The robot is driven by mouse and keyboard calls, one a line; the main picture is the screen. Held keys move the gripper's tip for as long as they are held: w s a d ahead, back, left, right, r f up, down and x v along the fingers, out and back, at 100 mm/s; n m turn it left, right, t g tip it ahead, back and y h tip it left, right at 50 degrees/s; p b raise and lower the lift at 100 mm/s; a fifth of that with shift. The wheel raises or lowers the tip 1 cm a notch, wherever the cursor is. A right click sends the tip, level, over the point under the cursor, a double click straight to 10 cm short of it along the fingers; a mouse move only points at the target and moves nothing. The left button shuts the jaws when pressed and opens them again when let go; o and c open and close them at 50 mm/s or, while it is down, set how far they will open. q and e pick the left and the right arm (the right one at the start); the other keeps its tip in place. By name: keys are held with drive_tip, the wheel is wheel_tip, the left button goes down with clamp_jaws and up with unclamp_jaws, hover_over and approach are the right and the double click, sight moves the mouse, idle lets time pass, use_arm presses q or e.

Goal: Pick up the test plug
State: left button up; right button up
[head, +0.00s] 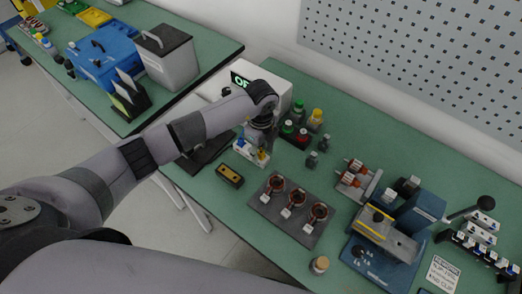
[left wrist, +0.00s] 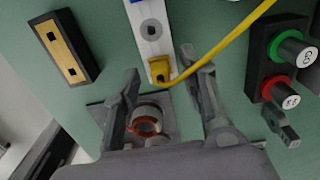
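A yellow plug on a yellow cable, likely the test plug (left wrist: 160,69), sits at the near end of a white strip (left wrist: 149,28) in the left wrist view. The strip also shows in the head view (head: 241,150). My left gripper (left wrist: 161,63) is open, with one finger on each side of the plug in the picture and a gap to both. I cannot tell its height above the plug. A copper-wound ring (left wrist: 146,122) shows between the fingers, lower in the picture. In the head view my left gripper (head: 258,143) points down over the strip. My right gripper is not in view.
A yellow-topped black block (head: 230,174) stands left of the plate with three copper rings (head: 261,203). Red and green buttons (left wrist: 283,92) are close to the right finger. A white device with a lit display (head: 273,84) is behind. A blue fixture (head: 385,240) stands right.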

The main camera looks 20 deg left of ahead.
use_arm(q)
drive_tip(key=shift+f, duration=0.35)
clamp_jaws()
